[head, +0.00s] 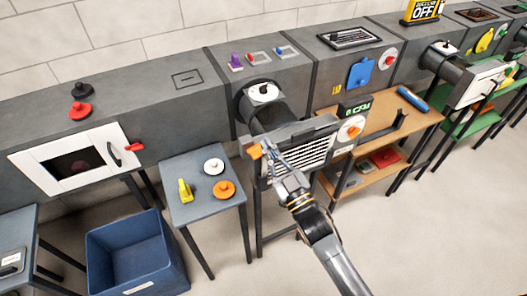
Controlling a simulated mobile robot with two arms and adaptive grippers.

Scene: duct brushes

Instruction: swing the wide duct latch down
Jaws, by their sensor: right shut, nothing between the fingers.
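The central duct has a broad box mouth with a slatted grille (306,152) under a dark pipe (266,112). An orange latch piece (255,152) sits at the left edge of this mouth. My right arm comes in from the lower right, in front of the mouth. My right gripper (272,155) is shut and empty, with its tips close beside the orange piece; I cannot tell whether they touch. The gripper and wrist hide part of the grille and the frame's lower left. My left gripper is not in view.
A small grey table (203,220) with a yellow piece and two knobbed discs stands at the left. A blue bin (135,252) is on the floor. A wooden bench (412,118) stands right of the mouth. The floor at the lower right is clear.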

